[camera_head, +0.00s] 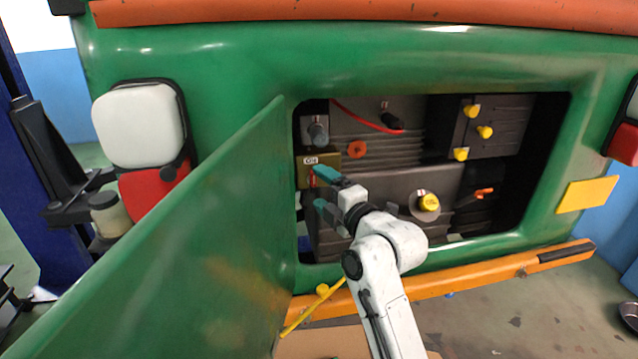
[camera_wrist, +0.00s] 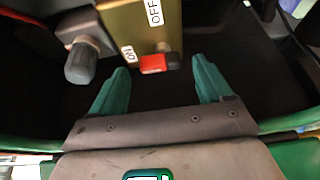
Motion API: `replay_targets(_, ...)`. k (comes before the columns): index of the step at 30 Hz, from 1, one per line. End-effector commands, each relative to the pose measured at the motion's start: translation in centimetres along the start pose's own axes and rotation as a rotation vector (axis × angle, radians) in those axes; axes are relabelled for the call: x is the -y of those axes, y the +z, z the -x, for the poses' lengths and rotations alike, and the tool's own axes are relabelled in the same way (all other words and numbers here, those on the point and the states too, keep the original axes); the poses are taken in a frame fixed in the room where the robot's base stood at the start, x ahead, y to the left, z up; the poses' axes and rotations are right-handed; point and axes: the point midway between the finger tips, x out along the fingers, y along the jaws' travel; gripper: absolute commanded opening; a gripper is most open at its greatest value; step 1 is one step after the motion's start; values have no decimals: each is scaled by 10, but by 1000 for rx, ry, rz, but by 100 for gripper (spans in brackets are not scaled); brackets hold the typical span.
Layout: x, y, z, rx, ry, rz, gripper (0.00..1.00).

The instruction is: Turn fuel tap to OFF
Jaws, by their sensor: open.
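The fuel tap is a brass-coloured box (camera_head: 303,173) inside the open engine bay, with an ON label visible in the head view. In the wrist view the box (camera_wrist: 118,22) carries ON and OFF labels. My gripper (camera_head: 320,189) is open in front of the tap. In the wrist view its two teal fingers (camera_wrist: 160,72) stand apart, with the red tip between and slightly beyond their ends. I cannot tell whether either finger touches it.
A grey knob (camera_wrist: 80,64) sits left of the tap. An open green door panel (camera_head: 190,240) stands close on the left. To the right are a yellow round cap (camera_head: 429,202) and several yellow knobs (camera_head: 484,132). An orange bumper (camera_head: 480,277) runs below the opening.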

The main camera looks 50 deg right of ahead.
Motion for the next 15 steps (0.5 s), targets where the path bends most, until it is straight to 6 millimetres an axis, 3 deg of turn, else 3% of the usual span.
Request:
replay_targets(6, 0, 0, -17, -1, 0, -1, 79)
replay_targets(15, 0, 0, -18, 0, 0, -1, 79)
